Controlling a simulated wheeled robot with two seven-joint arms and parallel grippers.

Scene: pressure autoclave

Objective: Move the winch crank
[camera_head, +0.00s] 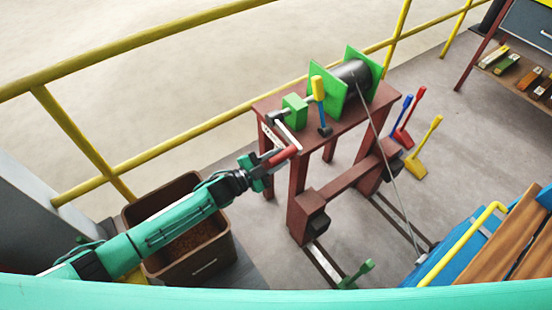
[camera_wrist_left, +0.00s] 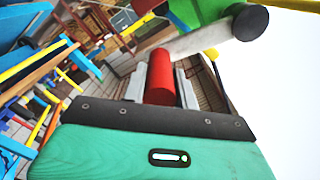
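The winch (camera_head: 352,83) has a dark drum between green side plates and stands on a dark red stand. Its crank has a pale metal arm (camera_head: 286,133) and a red handle (camera_head: 283,157). My left gripper (camera_head: 270,165) is at the handle, left of the stand. In the left wrist view the red handle (camera_wrist_left: 160,76) lies between the two pale fingers, which sit close on both sides of it. The left gripper (camera_wrist_left: 161,88) appears shut on the handle. The crank arm (camera_wrist_left: 205,38) runs from the handle to a dark round hub. My right gripper is not in view.
A yellow-topped lever (camera_head: 318,88) stands on the winch stand (camera_head: 345,122). A brown bin (camera_head: 192,262) is under my left arm. Yellow railing (camera_head: 150,158) runs behind. Blue, red and yellow levers (camera_head: 424,147) stand right of the stand. A cable runs down from the drum.

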